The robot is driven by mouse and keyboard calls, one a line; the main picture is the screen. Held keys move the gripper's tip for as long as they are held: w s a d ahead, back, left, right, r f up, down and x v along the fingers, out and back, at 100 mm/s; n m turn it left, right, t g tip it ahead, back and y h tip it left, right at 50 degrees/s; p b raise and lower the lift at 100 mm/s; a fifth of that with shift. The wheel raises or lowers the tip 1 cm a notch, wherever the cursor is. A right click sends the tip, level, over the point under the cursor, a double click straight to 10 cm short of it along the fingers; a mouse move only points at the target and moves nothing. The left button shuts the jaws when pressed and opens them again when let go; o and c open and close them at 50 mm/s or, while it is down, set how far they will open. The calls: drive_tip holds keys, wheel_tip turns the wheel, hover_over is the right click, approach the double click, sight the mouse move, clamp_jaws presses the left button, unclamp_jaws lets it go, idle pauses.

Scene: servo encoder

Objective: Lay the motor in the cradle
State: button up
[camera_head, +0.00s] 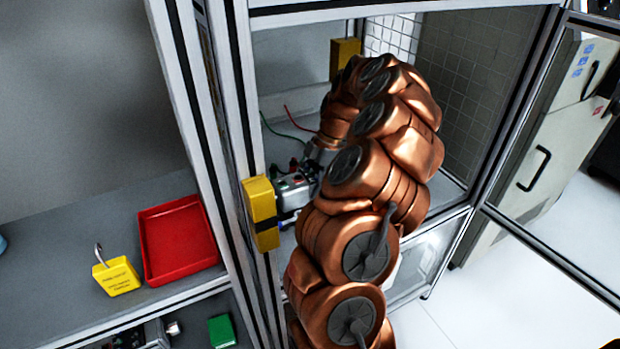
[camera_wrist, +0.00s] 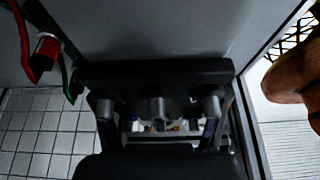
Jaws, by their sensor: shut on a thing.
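My arm reaches into the framed cell in the head view, and its copper links hide most of the end. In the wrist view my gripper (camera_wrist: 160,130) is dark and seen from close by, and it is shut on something. The held thing is hard to make out in the shadow; I take it to be the motor. A black bar with several grey posts (camera_wrist: 157,106) spans the wrist view. A grey unit with dark and red parts (camera_head: 292,189) shows beside my arm's end in the head view. I cannot pick out the cradle with certainty.
A yellow box (camera_head: 260,212) is on the cell's near post, close to my arm. A red lead (camera_wrist: 22,45) and a green lead (camera_wrist: 67,80) hang near the wrist. A red tray (camera_head: 178,240) and a yellow tagged padlock (camera_head: 117,277) lie on the left bench.

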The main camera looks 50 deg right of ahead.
drive_tip(key=shift+f, duration=0.7)
drive_tip(key=shift+f, duration=0.1)
drive_tip(key=o, duration=1.8)
drive_tip(key=v, duration=1.2)
drive_tip(key=shift+a, duration=0.1)
